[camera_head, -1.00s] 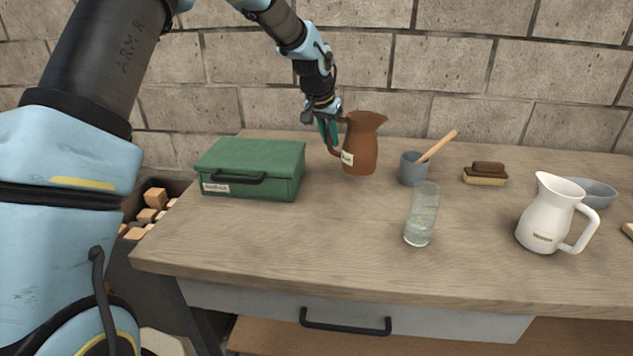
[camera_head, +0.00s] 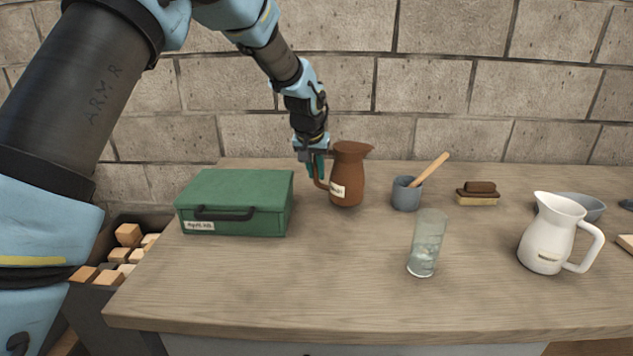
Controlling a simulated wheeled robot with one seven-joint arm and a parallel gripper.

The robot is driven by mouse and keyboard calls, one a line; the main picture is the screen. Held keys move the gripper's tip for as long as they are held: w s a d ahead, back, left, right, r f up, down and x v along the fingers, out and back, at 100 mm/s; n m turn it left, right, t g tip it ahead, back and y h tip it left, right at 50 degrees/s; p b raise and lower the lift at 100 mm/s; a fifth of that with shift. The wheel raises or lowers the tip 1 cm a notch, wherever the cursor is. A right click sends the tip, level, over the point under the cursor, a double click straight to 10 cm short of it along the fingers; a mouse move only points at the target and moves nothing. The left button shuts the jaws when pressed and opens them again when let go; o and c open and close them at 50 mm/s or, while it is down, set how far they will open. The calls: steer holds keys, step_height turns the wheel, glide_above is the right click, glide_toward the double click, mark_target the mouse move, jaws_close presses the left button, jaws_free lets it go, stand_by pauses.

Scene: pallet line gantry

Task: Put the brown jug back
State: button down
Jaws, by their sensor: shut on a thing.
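The brown jug (camera_head: 348,168) stands upright at the back of the wooden table, its spout to the right and a pale label low on its body. It appears to rest on the table top, though I cannot tell for sure that its base touches. My gripper (camera_head: 316,170) comes down from above on the jug's left side. It is shut on the jug's handle, and its fingers partly hide the handle.
A green box (camera_head: 240,188) stands left of the jug. A grey cup with a wooden stick (camera_head: 407,196), a brush (camera_head: 478,195), a glass (camera_head: 427,245), a white jug (camera_head: 548,232) and a grey bowl (camera_head: 584,207) stand to the right. The table's front middle (camera_head: 320,290) is clear.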

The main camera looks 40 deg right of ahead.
mark_target(315, 179)
steer(key=shift+f+p, duration=0.5)
steer(key=shift+f, duration=1.2)
steer(key=shift+f, duration=0.1)
steer(key=shift+f, duration=0.1)
steer(key=c, duration=0.8)
jaws_free()
